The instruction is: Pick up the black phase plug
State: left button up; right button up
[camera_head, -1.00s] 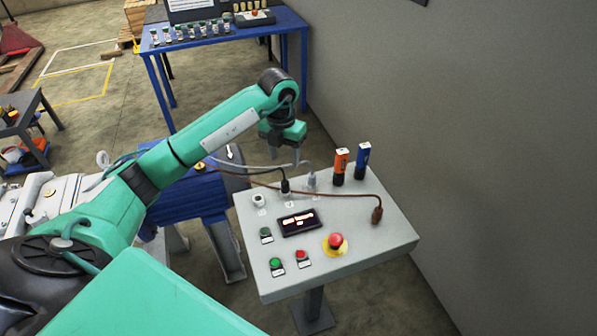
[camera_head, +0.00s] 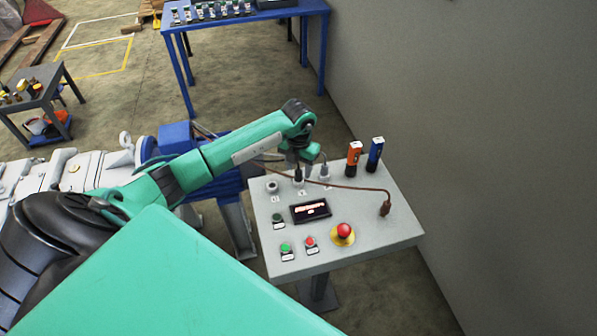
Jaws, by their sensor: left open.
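The black phase plug (camera_head: 298,177) stands upright in a socket at the back of the grey control panel (camera_head: 375,238). A grey-white plug (camera_head: 324,172) stands in the socket to its right, and a brown plug (camera_head: 385,209) on a brown cable lies near the panel's right edge. My left gripper (camera_head: 302,163) is open, pointing down, just above and behind the black plug. The arm and gripper partly hide the cables, and the fingertips are small and unclear. My right gripper is not in view.
An empty round socket (camera_head: 271,186) is left of the black plug. A display (camera_head: 311,210), green and red buttons, and a red emergency stop (camera_head: 344,231) sit in front. A wall is at the right.

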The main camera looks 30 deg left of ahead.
aim_at(299, 177)
pick_arm(q)
notch_tip(299, 177, down, 3)
jog(key=shift+r+p, duration=0.2)
jog(key=shift+p, duration=0.2)
jog(key=c, duration=1.1)
jog(key=shift+o, duration=0.2)
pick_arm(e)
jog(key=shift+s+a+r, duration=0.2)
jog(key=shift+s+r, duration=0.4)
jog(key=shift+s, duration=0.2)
